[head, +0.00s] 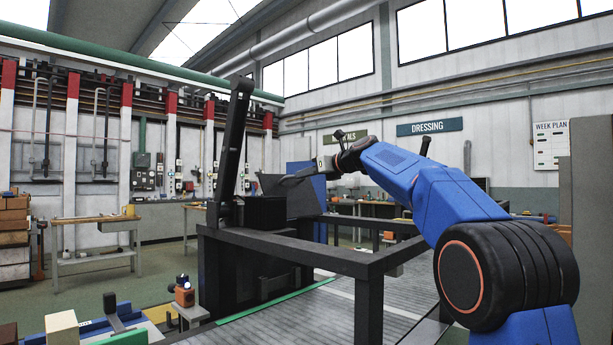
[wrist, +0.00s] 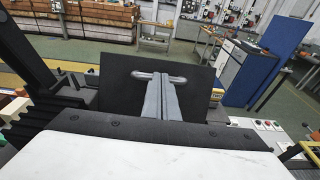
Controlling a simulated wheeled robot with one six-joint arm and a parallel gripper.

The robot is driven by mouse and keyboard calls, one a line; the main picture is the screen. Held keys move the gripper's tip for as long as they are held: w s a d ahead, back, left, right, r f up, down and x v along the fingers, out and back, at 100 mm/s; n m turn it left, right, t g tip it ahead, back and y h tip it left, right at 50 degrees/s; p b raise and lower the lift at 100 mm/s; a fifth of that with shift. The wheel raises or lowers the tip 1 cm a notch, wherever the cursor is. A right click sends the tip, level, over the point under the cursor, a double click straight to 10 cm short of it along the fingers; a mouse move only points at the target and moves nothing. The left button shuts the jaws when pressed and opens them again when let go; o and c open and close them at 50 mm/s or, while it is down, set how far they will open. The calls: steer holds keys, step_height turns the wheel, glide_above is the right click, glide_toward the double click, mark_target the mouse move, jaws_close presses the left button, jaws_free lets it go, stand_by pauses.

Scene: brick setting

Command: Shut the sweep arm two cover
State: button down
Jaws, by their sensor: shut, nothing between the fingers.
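The cover is a flat dark panel (wrist: 120,92) with a light bar handle (wrist: 141,75), seen in the wrist view. In the head view the dark panel (head: 300,197) stands tilted up on the machine, beside a black box-like housing (head: 265,212). My gripper (wrist: 158,82) is shut and empty, its grey fingers pointing at the panel. The fingertips overlap the middle of the handle in the wrist view; I cannot tell whether they touch it. In the head view my gripper (head: 287,181) is small and dark near the panel's upper edge.
A tall black upright (head: 232,140) rises left of the housing. A dark frame (head: 330,258) surrounds the grey slatted bed (head: 300,310). A panel with buttons (wrist: 262,125) lies right of the cover. A workbench (head: 95,222) stands farther back left.

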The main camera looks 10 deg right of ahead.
glide_above(292, 193)
steer(key=shift+f, duration=0.1)
steer(key=shift+f+x, duration=0.2)
steer(key=shift+x, duration=1.25)
steer(key=v, duration=1.6)
steer(key=shift+s+d, duration=0.25)
steer(key=shift+d, duration=0.05)
steer(key=c, duration=1.8)
jaws_free()
steer(key=shift+s+d, duration=0.25)
steer(key=shift+s, duration=0.05)
steer(key=s+d+n, duration=0.7)
steer(key=s+n, duration=0.2)
steer(key=n, duration=0.9)
steer(key=x, duration=1.7)
steer(key=shift+w+a+f, duration=0.2)
steer(key=shift+a+f, duration=0.05)
steer(key=shift+a, duration=0.15)
